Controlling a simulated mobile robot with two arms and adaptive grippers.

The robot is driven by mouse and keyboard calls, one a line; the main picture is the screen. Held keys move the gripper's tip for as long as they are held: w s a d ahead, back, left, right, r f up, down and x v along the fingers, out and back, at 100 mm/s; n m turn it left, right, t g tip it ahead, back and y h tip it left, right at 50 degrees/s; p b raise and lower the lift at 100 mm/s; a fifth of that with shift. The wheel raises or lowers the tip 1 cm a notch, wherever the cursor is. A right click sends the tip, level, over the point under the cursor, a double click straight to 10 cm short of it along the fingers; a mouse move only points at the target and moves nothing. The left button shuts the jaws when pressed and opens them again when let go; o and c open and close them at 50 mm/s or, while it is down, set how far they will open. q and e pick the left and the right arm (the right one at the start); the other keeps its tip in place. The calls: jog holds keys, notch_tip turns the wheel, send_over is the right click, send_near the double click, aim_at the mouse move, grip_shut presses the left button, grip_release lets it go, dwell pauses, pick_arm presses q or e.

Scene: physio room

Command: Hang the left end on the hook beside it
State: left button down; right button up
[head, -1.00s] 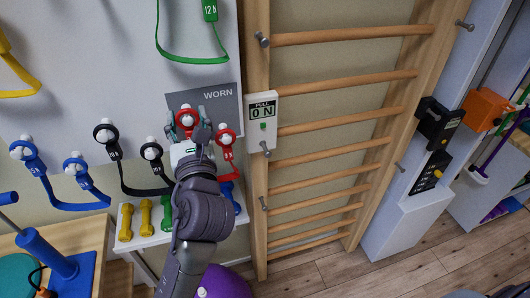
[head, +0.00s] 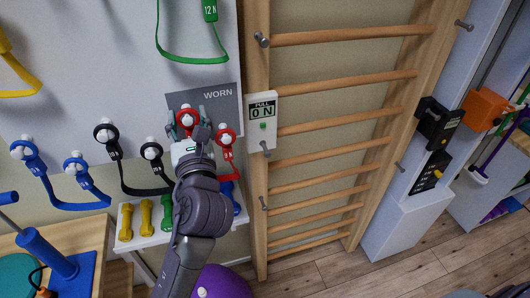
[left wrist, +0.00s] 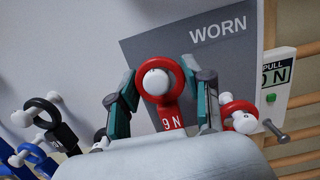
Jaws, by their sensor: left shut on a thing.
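The red band's left end is a red ring (left wrist: 138,82) with a "9 N" tab, in front of the grey "WORN" panel (left wrist: 220,60). It also shows in the head view (head: 180,121). A white round-headed hook (left wrist: 156,82) shows in the ring's opening; the ring appears to be around it, but the depth is hard to tell. My left gripper (head: 190,121) is shut on this end, with a finger on each side of the tab. The band's right end (head: 226,137) hangs on another white hook to the right. My right gripper is not in view.
Black (head: 106,133) and blue (head: 27,150) bands hang to the left; a green band (head: 190,59) hangs above. A white pull box (head: 262,122) and wooden wall bars (head: 340,110) stand close on the right. A shelf with dumbbells (head: 146,217) is below.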

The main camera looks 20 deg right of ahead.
pick_arm(q)
jog(key=shift+c, duration=1.2)
grip_release()
jog(key=s, duration=0.8)
